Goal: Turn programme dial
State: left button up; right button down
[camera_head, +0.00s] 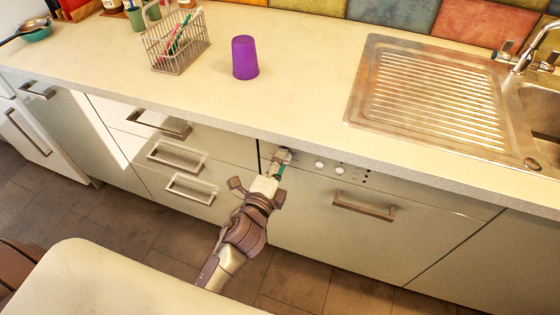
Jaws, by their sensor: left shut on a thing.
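The dishwasher front (350,215) is a pale panel under the worktop, with a control strip (410,191) along its top edge. My left gripper (281,160) is at the left end of this strip, and its fingers are closed on the programme dial there. The fingers largely hide the dial, so its pointer and setting cannot be read. My right gripper is not in view.
The worktop edge (320,151) overhangs just above the gripper. The dishwasher handle (364,206) projects to the right, and drawer handles (175,157) to the left. A purple cup (244,58), a wire basket (176,42) and a sink drainer (430,95) are on top.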

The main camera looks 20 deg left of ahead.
pick_arm(q)
jog(key=shift+f+n+t+h+p, duration=0.2)
jog(key=shift+n+p, duration=0.95)
jog(key=shift+n, duration=2.6)
jog(key=shift+f+n+t+h+p, duration=0.15)
jog(key=shift+n+p, duration=0.95)
jog(key=shift+n, duration=2.65)
jog(key=o, duration=1.1)
jog(key=shift+r, duration=0.1)
jog(key=shift+o, duration=0.2)
jog(key=s+a, duration=0.1)
jog(key=s, duration=1.1)
jog(key=shift+a, duration=0.1)
